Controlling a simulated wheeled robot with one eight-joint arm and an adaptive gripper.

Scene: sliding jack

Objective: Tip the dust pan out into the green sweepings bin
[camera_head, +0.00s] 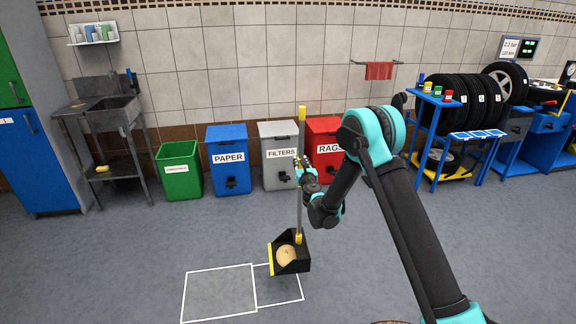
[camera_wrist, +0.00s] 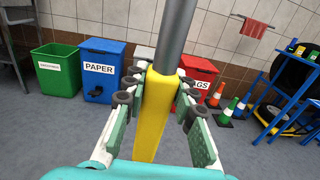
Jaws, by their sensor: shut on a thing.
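My gripper (camera_head: 307,174) is shut on the upright handle of the dust pan. The handle is a grey pole with yellow parts, and its yellow grip (camera_wrist: 157,118) sits between the fingers in the wrist view. The black pan (camera_head: 299,262) with a yellow front edge hangs at the pole's lower end, roughly level, with a tan heap of sweepings (camera_head: 286,255) in it. The green sweepings bin (camera_head: 180,171) is open-topped and stands against the wall, left of the pan; it also shows in the wrist view (camera_wrist: 57,72). Its label is too small to read surely.
Blue PAPER (camera_head: 228,160), grey FILTERS (camera_head: 279,155) and red RAGS (camera_head: 323,140) bins stand right of the green bin. A metal sink (camera_head: 105,115) is to its left. A blue tyre rack (camera_head: 437,115) stands right. White floor outlines (camera_head: 220,291) lie near the pan. The floor before the bins is clear.

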